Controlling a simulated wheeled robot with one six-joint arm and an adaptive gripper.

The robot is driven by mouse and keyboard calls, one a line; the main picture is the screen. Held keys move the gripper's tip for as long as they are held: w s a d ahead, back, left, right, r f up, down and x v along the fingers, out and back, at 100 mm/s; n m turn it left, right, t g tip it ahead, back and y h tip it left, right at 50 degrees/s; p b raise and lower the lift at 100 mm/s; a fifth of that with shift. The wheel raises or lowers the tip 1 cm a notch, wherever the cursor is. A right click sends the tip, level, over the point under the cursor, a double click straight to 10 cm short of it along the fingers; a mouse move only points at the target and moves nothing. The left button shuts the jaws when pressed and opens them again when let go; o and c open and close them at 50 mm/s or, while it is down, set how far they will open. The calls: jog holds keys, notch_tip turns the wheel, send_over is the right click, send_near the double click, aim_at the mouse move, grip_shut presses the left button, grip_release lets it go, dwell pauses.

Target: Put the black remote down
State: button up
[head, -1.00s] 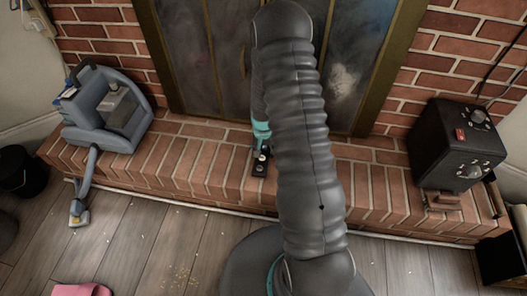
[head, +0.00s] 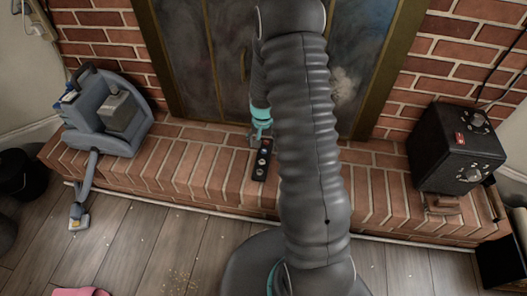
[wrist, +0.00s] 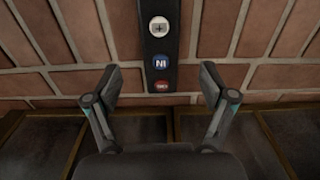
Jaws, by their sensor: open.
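The black remote (head: 262,164) lies on the brick hearth ledge (head: 205,165) in front of the fireplace doors. It is long and narrow, with several round buttons. In the wrist view the remote (wrist: 160,48) shows a white, a blue and a red button, and its upper end runs out of the picture. My gripper (wrist: 160,84) is open, its two fingers spread to either side of the remote's near end and not touching it. In the head view my gripper (head: 260,137) is just behind the remote, partly hidden by my arm.
A grey-blue carpet-cleaner-like machine (head: 108,110) stands on the ledge at left. A black box with knobs (head: 455,145) stands at right. A dark bin (head: 20,172) and a pink item (head: 80,292) are on the wooden floor. The ledge around the remote is clear.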

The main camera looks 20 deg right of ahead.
jog(key=s+a+r+n+t, duration=0.1)
jog(key=s+a+r, duration=0.15)
jog(key=r, duration=0.65)
jog(key=s+a+r+n+t, duration=0.1)
jog(key=s+a+r, duration=0.15)
jog(key=r, duration=0.55)
jog(key=s+a+r+n+t, duration=0.1)
jog(key=s+r, duration=0.2)
jog(key=r, duration=0.6)
jog(key=s+a+r+n+t, duration=0.1)
jog(key=s+a+r+n, duration=0.1)
jog(key=s+r, duration=0.3)
jog(key=s+a+r+n+t, duration=0.1)
jog(key=s+a+r, duration=0.2)
jog(key=s, duration=0.9)
jog(key=shift+s+r+n+t, duration=0.2)
jog(key=shift+r+n+t, duration=0.15)
jog(key=shift+r, duration=0.5)
